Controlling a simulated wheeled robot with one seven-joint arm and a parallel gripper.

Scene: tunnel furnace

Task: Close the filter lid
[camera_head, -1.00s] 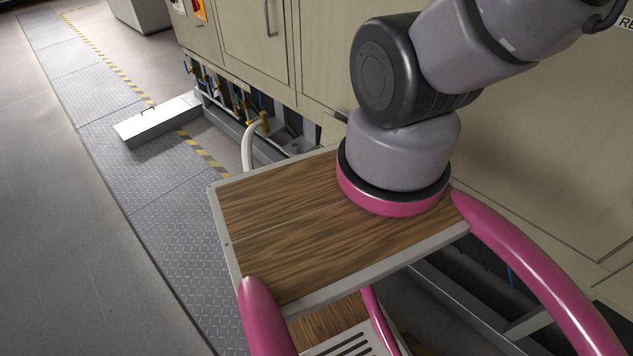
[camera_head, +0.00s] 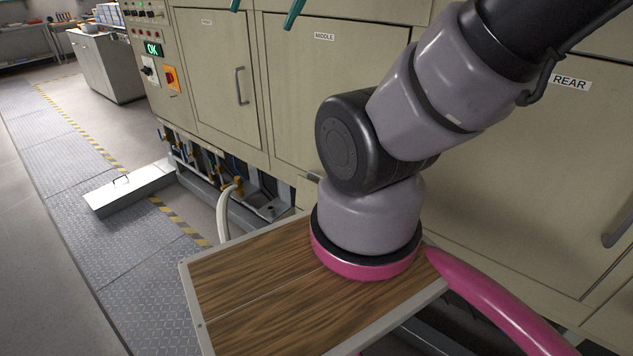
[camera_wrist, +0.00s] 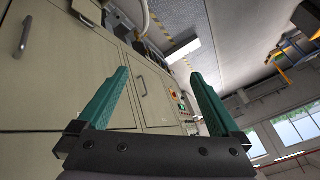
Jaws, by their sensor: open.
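A flat grey metal lid with a small dark handle (camera_head: 132,190) juts out low beside the furnace's open lower bay, over the tread-plate floor in the head view. It looks like the filter lid. A pale flat panel (camera_wrist: 185,50) at the top of the wrist view appears to be the same lid. My gripper (camera_head: 265,12) shows only its green fingertips at the top edge of the head view, in front of the cabinet doors. In the wrist view my gripper (camera_wrist: 158,80) is open, with nothing between its fingers, well away from the lid.
The furnace cabinet (camera_head: 365,95) with handled doors fills the back and right. A control panel (camera_head: 150,60) stands at its left end. A pale hose (camera_head: 224,215) and brass valves (camera_head: 237,188) are in the lower bay.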

